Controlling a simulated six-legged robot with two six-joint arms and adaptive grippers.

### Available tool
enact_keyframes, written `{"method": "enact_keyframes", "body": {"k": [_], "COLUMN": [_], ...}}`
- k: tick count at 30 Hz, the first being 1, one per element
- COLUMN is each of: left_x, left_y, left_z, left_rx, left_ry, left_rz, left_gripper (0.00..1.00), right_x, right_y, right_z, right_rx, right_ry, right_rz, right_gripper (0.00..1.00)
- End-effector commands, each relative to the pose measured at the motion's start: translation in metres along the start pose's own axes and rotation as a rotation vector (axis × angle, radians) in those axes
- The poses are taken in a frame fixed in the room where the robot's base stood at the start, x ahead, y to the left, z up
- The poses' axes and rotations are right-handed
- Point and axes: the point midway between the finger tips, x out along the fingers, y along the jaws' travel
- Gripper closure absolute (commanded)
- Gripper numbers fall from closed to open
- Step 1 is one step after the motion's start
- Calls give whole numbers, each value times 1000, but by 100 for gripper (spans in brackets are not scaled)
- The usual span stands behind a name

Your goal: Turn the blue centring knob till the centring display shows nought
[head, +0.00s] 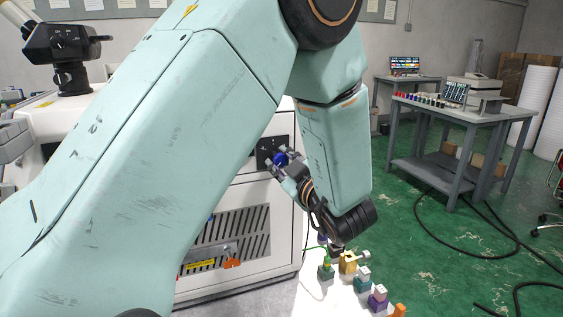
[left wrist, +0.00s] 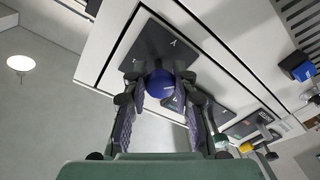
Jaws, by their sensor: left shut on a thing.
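The blue centring knob (head: 280,158) is on a dark panel on the front of the white machine (head: 255,215). My left gripper (head: 284,164) is at the knob, its fingers on either side of it. In the left wrist view the round blue knob (left wrist: 160,84) sits between the two fingertips of my left gripper (left wrist: 160,78), which are shut on it. A dark plate (left wrist: 158,52) with a small pale mark lies behind the knob. I cannot make out a centring display reading in either view. My right gripper is not in view.
Several small coloured parts, including a yellow one (head: 348,262), stand on a pale surface below my left arm. A grey workbench (head: 450,112) with instruments stands at the back right. Dark cables (head: 465,252) lie on the green floor. My left arm hides much of the machine.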

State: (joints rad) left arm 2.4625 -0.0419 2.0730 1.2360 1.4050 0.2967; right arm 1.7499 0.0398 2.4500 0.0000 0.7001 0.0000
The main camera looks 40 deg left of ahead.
Motion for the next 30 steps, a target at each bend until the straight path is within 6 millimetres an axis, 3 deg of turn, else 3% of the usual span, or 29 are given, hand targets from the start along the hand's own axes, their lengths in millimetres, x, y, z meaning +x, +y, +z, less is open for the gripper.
{"method": "enact_keyframes", "body": {"k": [16, 17, 24, 30], "left_x": [0, 0, 0, 0], "left_y": [-2, -2, -2, -1], "left_z": [1, 1, 0, 0], "left_rx": [80, 80, 77, 76], "left_ry": [4, 4, 5, 5], "left_rz": [0, 0, 1, 2], "left_gripper": [100, 71, 51, 50], "right_x": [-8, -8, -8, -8], "right_y": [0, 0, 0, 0], "right_z": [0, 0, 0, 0], "right_rx": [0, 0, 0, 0], "right_ry": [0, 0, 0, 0], "right_rz": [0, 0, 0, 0], "right_gripper": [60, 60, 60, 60]}}
